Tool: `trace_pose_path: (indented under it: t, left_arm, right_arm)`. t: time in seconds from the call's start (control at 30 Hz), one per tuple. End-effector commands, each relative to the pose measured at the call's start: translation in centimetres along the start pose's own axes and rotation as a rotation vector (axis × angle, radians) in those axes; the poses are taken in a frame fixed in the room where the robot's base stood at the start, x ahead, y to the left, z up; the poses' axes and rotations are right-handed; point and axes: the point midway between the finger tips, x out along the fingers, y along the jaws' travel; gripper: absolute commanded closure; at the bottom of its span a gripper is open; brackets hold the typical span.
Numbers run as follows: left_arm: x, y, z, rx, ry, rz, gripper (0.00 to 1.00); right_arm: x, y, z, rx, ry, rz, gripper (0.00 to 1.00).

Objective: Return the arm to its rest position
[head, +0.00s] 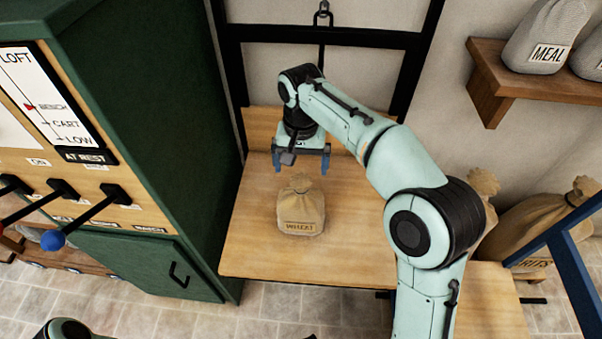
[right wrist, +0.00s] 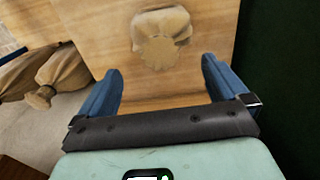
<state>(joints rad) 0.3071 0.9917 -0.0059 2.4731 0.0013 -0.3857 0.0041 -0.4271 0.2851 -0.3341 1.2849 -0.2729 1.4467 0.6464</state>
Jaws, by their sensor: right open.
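My right arm reaches over the wooden platform (head: 250,245) from the lower right. Its gripper (head: 301,165) is above the back part of the platform, behind a tan sack labelled WHEAT (head: 301,213). The gripper is open, with blue fingers wide apart and nothing between them. In the right wrist view, the open gripper (right wrist: 162,92) shows the tied top of the wheat sack (right wrist: 160,40) beyond the fingertips, clear of them. The sack stands upright on the wood. A small part of my other arm shows at the bottom left of the head view; its gripper is not seen.
A green cabinet (head: 165,120) with levers (head: 85,215) and a LOFT gauge stands close on the left. A wooden shelf (head: 500,85) with a MEAL sack (head: 545,38) is at upper right. Tan sacks (head: 545,225) and a blue frame (head: 570,270) stand at right.

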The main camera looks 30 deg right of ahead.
Motion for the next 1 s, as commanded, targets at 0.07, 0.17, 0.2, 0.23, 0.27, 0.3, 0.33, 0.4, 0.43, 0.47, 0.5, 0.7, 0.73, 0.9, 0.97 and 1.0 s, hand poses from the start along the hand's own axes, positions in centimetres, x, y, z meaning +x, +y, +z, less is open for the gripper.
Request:
trace_pose_path:
  t: [0.07,0.17,0.2,0.23,0.27,0.3,0.33,0.4,0.43,0.47,0.5,0.7,0.73,0.9,0.97,1.0]
  left_arm:
    - [-0.4,0.1,0.0,0.0,0.001,0.0,0.57]
    - [-0.5,0.2,-0.1,0.001,0.002,0.001,0.57]
    - [-0.6,0.2,-0.1,0.001,0.002,0.001,0.57]
    - [-0.6,0.2,-0.1,0.001,0.002,0.001,0.57]
    - [-0.6,0.2,-0.1,0.001,0.002,0.001,0.57]
    - [-0.6,0.2,-0.1,0.001,0.002,0.001,0.57]
    - [-0.5,0.2,-0.1,0.001,0.002,0.001,0.57]
    - [-0.5,0.2,-0.1,0.001,0.002,0.001,0.57]
    - [-0.5,0.2,-0.1,0.001,0.002,0.001,0.57]
    - [-0.5,0.2,0.0,0.001,0.002,0.001,0.57]
    - [-0.5,0.2,-0.1,0.001,0.002,0.001,0.57]
    - [-0.5,0.2,-0.1,0.001,0.002,0.001,0.57]
    - [-0.6,0.2,-0.1,0.001,0.002,0.001,0.57]
    - [-2.3,0.9,-0.3,0.003,0.009,0.003,0.57]
    - [-3.7,1.5,-0.6,0.005,0.015,0.005,0.57]
    - [-4.9,2.1,-0.9,0.008,0.021,0.008,0.57]
  right_arm:
    - [-1.2,-0.1,0.0,-0.001,0.002,-0.001,0.0]
    - [-1.9,0.0,0.0,-0.001,0.0,0.001,0.0]
    - [-2.0,0.0,0.0,-0.001,0.0,0.001,0.0]
    - [-2.1,0.0,0.0,-0.001,0.0,0.001,0.0]
    - [-2.1,0.0,0.0,-0.001,0.0,0.001,0.0]
    - [-2.1,0.0,0.0,-0.001,0.0,0.0,0.0]
    - [-2.1,0.0,0.0,-0.001,0.0,0.001,0.0]
    - [-2.1,0.0,0.0,-0.001,-0.001,0.001,0.0]
    - [-2.1,0.0,0.0,-0.001,-0.001,0.001,0.0]
    - [-2.1,0.0,0.0,-0.001,-0.001,0.001,0.0]
    - [-2.1,0.0,0.0,-0.001,-0.001,0.001,0.0]
    - [-2.1,0.0,0.0,-0.001,-0.001,0.001,0.0]
    - [-2.1,0.0,0.0,-0.001,-0.001,0.001,0.0]
    - [-4.1,-0.2,-0.2,-0.001,0.006,-0.004,0.0]
    - [-5.8,-0.3,-0.5,-0.001,0.012,-0.008,0.0]
    - [-7.2,-0.5,-0.7,-0.001,0.018,-0.011,0.0]
